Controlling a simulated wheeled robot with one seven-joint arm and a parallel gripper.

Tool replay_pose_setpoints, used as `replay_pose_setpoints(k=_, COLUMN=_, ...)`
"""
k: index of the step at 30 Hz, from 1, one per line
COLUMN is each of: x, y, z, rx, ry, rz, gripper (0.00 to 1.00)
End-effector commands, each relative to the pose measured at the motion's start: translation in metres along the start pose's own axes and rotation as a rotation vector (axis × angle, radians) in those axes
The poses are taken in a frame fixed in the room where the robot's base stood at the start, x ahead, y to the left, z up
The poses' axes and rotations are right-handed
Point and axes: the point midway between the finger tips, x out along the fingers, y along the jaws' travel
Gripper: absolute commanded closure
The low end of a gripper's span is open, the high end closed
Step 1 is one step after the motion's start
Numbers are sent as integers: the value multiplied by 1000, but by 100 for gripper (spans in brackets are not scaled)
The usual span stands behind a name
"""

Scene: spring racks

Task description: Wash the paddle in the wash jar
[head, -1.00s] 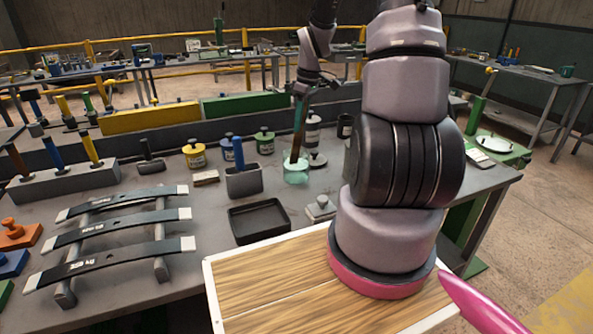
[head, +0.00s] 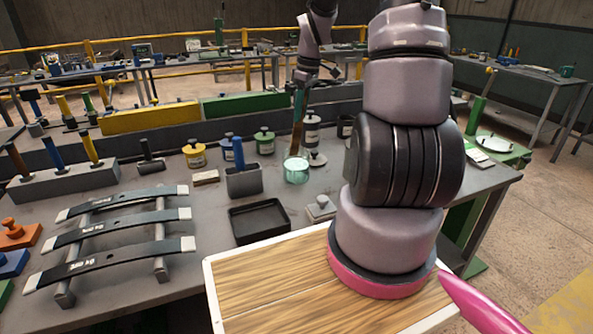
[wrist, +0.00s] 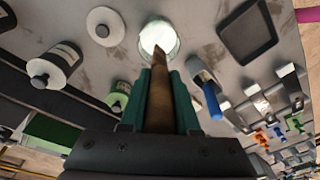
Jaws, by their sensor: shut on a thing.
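My gripper (head: 302,85) is shut on the brown paddle (wrist: 159,88), between its two green fingers (wrist: 190,105). The paddle (head: 297,135) points down over the wash jar (head: 296,173), tilted slightly. The wash jar is a small pale teal glass vessel on the bench; it also shows in the wrist view (wrist: 174,51). The paddle's lower tip is at the jar's mouth; I cannot tell whether it is just above or just inside the rim.
Lidded yellow (head: 194,153) and green (head: 265,140) jars stand behind. A grey holder (head: 244,183) with a blue-handled tool stands left of the wash jar. A black tray (head: 258,222) lies in front. Curved springs (head: 120,222) rest on a rack at left.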

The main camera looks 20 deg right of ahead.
Motion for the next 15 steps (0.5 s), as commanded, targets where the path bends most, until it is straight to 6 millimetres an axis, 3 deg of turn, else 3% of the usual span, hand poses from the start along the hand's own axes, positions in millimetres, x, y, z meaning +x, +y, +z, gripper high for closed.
replay_pose_setpoints(k=5, x=-2, y=0, z=0, rx=0, ry=0, rz=1, gripper=100)
replay_pose_setpoints(k=15, x=-34, y=-1, z=-5, rx=0, ry=1, rz=3, gripper=100)
